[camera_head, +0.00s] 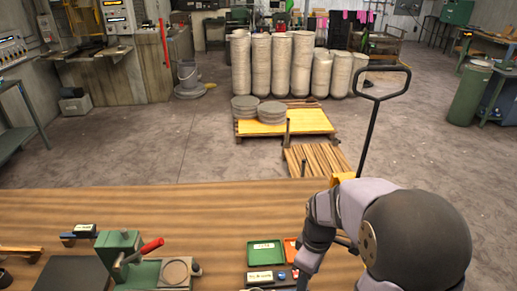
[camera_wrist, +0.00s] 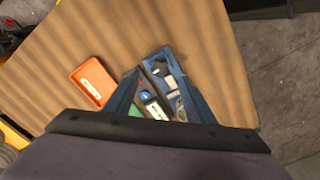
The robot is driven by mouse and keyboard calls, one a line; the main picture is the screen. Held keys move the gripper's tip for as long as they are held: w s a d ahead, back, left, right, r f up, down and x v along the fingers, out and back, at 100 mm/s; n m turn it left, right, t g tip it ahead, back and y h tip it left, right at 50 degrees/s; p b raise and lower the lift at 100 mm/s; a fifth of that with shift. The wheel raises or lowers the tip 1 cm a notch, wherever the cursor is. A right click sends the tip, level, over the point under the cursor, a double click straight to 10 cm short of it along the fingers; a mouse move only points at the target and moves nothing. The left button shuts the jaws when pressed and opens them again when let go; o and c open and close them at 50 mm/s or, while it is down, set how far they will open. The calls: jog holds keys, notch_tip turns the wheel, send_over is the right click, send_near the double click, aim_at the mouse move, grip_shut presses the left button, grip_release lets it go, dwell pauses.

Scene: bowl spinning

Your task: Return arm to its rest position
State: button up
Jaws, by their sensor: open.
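My arm (camera_head: 345,215) reaches in from the lower right of the head view, over the right part of the wooden bench (camera_head: 60,210). In the wrist view my gripper (camera_wrist: 160,76) has its two fingers spread, with nothing seen held between them. It points down towards the bench, above a group of small trays. The head view does not clearly show the fingers; the arm hides part of that area. The height of the fingers above the trays cannot be told.
An orange tray (camera_wrist: 92,82) and a blue tray (camera_wrist: 176,68) lie near the fingers. A green tray (camera_head: 265,252) lies left of my arm. A green fixture with a red handle (camera_head: 152,246) stands further left. Beyond the bench are wooden pallets (camera_head: 285,124) and open floor.

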jog(key=m, duration=0.2)
jog(key=shift+m, duration=0.4)
jog(key=s+a+r+m, duration=0.1)
jog(key=s+a+m, duration=0.1)
jog(key=s+m, duration=0.5)
jog(key=shift+s+r, duration=0.15)
jog(key=shift+s, duration=1.55)
